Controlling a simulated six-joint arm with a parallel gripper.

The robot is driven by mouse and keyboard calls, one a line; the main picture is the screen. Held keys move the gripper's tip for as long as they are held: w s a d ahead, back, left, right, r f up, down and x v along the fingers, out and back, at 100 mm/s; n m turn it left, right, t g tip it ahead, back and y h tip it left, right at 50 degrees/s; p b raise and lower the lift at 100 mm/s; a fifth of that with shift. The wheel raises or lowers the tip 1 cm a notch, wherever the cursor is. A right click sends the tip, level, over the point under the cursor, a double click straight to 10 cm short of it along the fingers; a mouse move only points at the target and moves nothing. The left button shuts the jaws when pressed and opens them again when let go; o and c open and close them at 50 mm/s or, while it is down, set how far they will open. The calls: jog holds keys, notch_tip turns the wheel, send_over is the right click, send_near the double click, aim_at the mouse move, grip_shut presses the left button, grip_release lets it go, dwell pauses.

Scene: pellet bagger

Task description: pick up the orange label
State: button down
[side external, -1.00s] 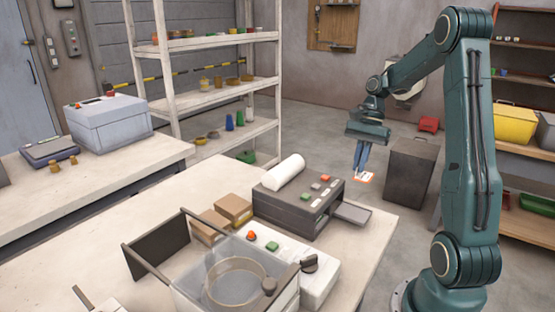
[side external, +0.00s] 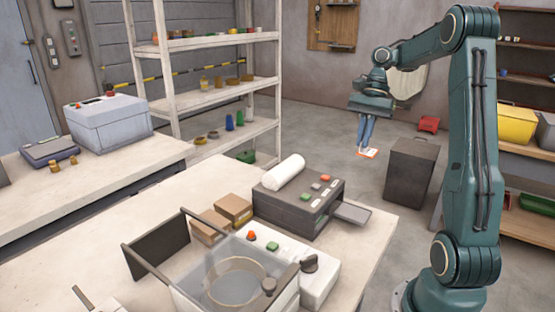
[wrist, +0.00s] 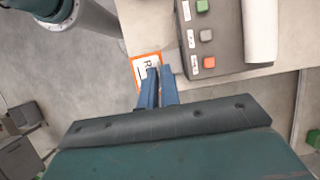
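The orange label (side external: 368,154) is a small flat piece with an orange border and a white middle. It is at the tips of my gripper's blue fingers (side external: 364,148), in the air beyond the right end of the dark label printer (side external: 330,205). In the wrist view the label (wrist: 139,66) shows black print, and my gripper's fingertips (wrist: 158,70) are close together over its right part. My gripper is shut on the label. The fingers hide part of it.
The printer's grey output tray (side external: 354,214) is empty. A white roll (side external: 287,168) lies on the printer. A clear-walled bagger (side external: 235,290) and cardboard boxes (side external: 232,208) share the table. A dark bin (side external: 411,172) stands on the floor behind. Air around my gripper is free.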

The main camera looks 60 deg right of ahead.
jog(key=shift+w, duration=0.15)
dwell(0.5)
jog(key=w+a+f, duration=0.1)
jog(key=w, duration=0.5)
jog(key=w+a+f, duration=0.2)
jog(key=w, duration=0.3)
jog(key=w+a+f, duration=0.1)
jog(key=w, duration=0.5)
jog(key=shift+w+a+f, duration=0.15)
jog(key=shift+w+a, duration=0.15)
jog(key=shift+w, duration=0.05)
jog(key=w+a+f, duration=0.1)
jog(key=w+a, duration=0.1)
jog(key=w+a+f, duration=0.1)
jog(key=w+a, duration=0.1)
jog(key=w, duration=0.1)
jog(key=w+a, duration=0.2)
jog(key=shift+w+f, duration=0.3)
jog(key=shift+f, duration=0.1)
jog(key=w+a+f+m, duration=0.1)
jog(key=w+a+f, duration=0.2)
jog(key=w+a, duration=0.2)
jog(key=a, duration=0.3)
jog(key=shift+w+f, duration=0.2)
jog(key=shift+w, duration=0.1)
jog(key=shift+a+f, duration=0.1)
jog(key=shift+f, duration=0.15)
jog(key=shift+f, duration=3.05)
jog(key=shift+f, duration=0.25)
